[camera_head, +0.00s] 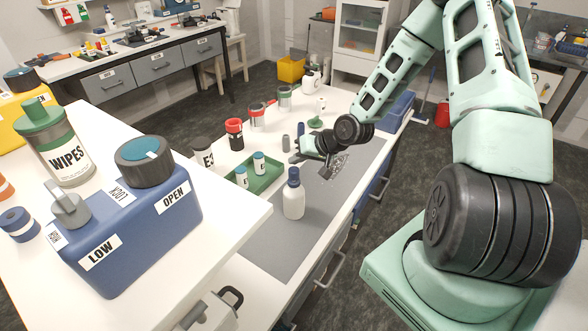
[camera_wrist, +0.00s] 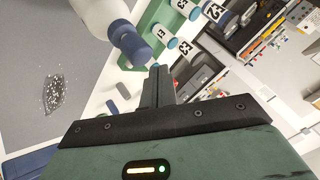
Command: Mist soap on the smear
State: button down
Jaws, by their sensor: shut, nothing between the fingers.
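A dark smear with pale specks lies on the grey mat, seen at the left of the wrist view (camera_wrist: 52,95) and just beyond my gripper in the head view (camera_head: 340,160). A white bottle with a blue top (camera_head: 293,203) stands upright on the mat, nearer the camera than my gripper; no label is readable. Its blue top also shows close to my fingertips in the wrist view (camera_wrist: 130,42). My gripper (camera_head: 297,157) is shut and empty above the mat, its fingers pointing left; in the wrist view the fingers (camera_wrist: 157,75) are together, apart from the bottle.
A green tray (camera_head: 262,184) with small white vials stands left of the bottle. Several jars and cans, one red and black (camera_head: 234,135), line the bench behind. A blue jug (camera_head: 130,235) and a wipes tub (camera_head: 62,150) stand on the near-left counter. The mat's front part is clear.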

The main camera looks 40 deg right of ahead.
aim_at(298, 170)
jog(key=shift+f, duration=0.1)
dwell(0.3)
jog(key=shift+f, duration=0.4)
jog(key=shift+f+b, duration=0.6)
jog(key=shift+b, duration=0.1)
dwell(0.6)
jog(key=shift+r, duration=0.1)
jog(key=shift+r+p, duration=0.95)
jog(key=shift+r, duration=0.05)
notch_tip(298, 170, up, 6)
jog(key=p, duration=0.5)
jog(key=shift+s, duration=0.1)
dwell(0.6)
